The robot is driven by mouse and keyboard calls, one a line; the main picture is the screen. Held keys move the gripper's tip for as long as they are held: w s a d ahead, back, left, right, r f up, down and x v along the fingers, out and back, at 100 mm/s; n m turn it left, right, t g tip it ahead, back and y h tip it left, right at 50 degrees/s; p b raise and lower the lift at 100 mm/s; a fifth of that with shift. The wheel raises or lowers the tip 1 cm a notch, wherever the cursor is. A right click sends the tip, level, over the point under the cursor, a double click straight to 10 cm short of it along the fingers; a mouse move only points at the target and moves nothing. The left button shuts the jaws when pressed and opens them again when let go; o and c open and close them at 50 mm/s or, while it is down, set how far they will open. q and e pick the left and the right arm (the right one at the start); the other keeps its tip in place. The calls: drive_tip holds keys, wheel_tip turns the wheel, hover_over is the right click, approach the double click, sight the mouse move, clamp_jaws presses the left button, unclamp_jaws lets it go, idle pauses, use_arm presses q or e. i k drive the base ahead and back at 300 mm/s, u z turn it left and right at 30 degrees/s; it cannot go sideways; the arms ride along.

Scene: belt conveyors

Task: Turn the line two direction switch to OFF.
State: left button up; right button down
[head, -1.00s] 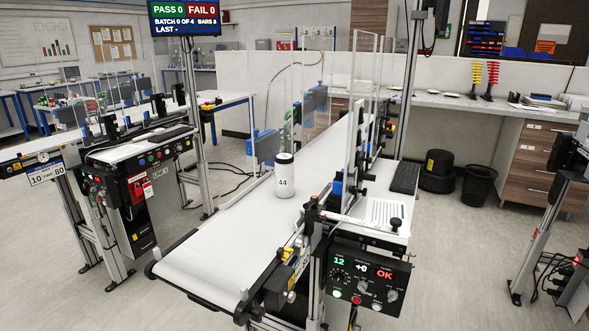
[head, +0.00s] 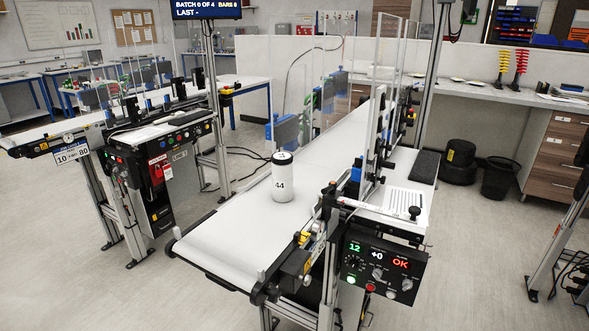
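The near belt conveyor (head: 225,243) runs from the front to the back in the middle of the head view. Its dark control box (head: 383,268) hangs on the front right side. The box shows a green 12, a white +0 and a red OK. Below these are several knobs and lit buttons, including a knob (head: 378,273) in the middle and one at the right (head: 407,284). The labels are too small to read, so I cannot tell which is the direction switch or its setting. Neither of my grippers is in view.
A white canister marked 44 (head: 283,180) stands upright on the belt. Another conveyor with a LINE 1 label (head: 180,155) stands at the left. A black bin (head: 501,178) stands at the back right.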

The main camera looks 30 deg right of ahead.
sight(377, 274)
drive_tip(key=z, duration=1.5)
